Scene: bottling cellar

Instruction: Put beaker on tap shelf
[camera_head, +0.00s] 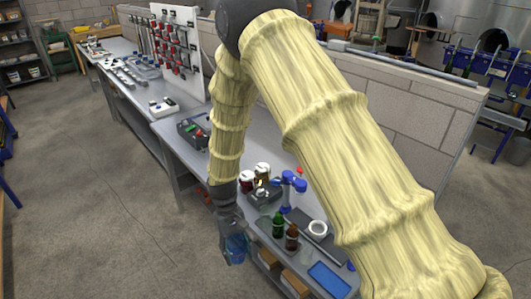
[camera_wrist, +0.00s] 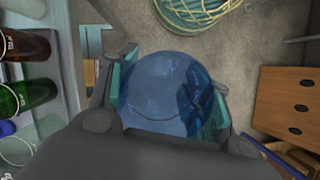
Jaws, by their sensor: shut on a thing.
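A clear blue beaker (camera_head: 236,250) is in my gripper (camera_head: 233,240), held beside the front edge of the workbench, over the floor side. In the wrist view the beaker (camera_wrist: 168,92) sits between the two dark fingers with teal pads (camera_wrist: 175,100), which are shut on it from both sides. I look down on the round end of the beaker. I cannot make out the tap shelf for certain; a blue device (camera_head: 290,182) that may be a tap stands on the bench to the right of my gripper. My arm hides part of the bench.
On the bench near my gripper stand a green bottle (camera_head: 278,226), a brown bottle (camera_head: 292,238), jars (camera_head: 262,172), a white ring-shaped thing (camera_head: 318,229) and a blue tray (camera_head: 328,279). Wooden drawers (camera_wrist: 286,98) show at the wrist view's right. The floor at left is clear.

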